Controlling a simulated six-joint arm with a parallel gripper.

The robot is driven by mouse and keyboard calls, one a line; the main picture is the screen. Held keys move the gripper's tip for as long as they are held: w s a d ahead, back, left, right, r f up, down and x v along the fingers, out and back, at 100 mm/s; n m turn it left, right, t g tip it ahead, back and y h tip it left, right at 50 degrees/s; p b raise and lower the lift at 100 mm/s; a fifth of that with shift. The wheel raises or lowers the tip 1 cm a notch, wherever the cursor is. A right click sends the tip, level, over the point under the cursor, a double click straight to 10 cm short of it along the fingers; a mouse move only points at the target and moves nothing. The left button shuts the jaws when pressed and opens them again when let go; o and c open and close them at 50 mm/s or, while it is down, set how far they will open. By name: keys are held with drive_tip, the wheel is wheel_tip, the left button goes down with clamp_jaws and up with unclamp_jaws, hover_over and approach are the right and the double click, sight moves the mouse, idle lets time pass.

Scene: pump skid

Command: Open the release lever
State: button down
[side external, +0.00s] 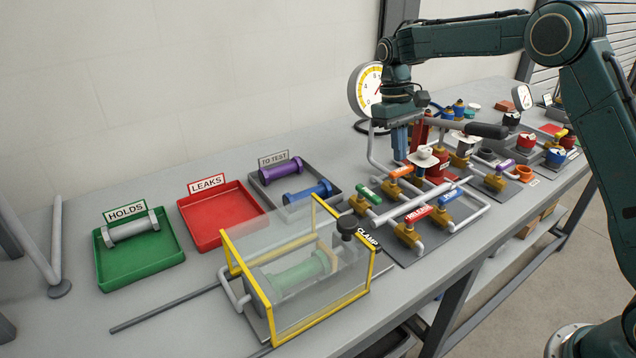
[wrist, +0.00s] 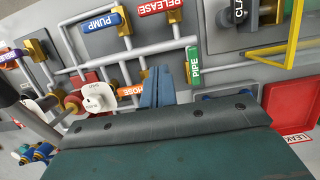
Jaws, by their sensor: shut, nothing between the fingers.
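The release lever is a red handle (side external: 418,214) labelled RELEASE on a brass valve at the near edge of the pipework. In the wrist view the red handle (wrist: 160,7) is at the top edge, where it appears to lie across its grey pipe; its valve body is mostly cut off. My gripper (side external: 400,152) is shut and empty, pointing down above the pipework behind and clear of the red handle. In the wrist view its blue fingers (wrist: 157,88) are together near the orange HOSE handle (wrist: 130,91).
Near the red handle are a blue PUMP handle (side external: 450,196) and a green PIPE handle (side external: 367,194). A pressure gauge (side external: 366,90) stands behind my gripper. A clear yellow-framed enclosure (side external: 295,270) with a black clamp knob (side external: 346,224) is at front left.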

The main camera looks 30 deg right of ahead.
sight(418, 217)
drive_tip(key=x, duration=0.9)
drive_tip(key=shift+f, duration=0.2)
drive_tip(key=shift+s+f, duration=0.25)
drive_tip(key=shift+s, duration=1.8)
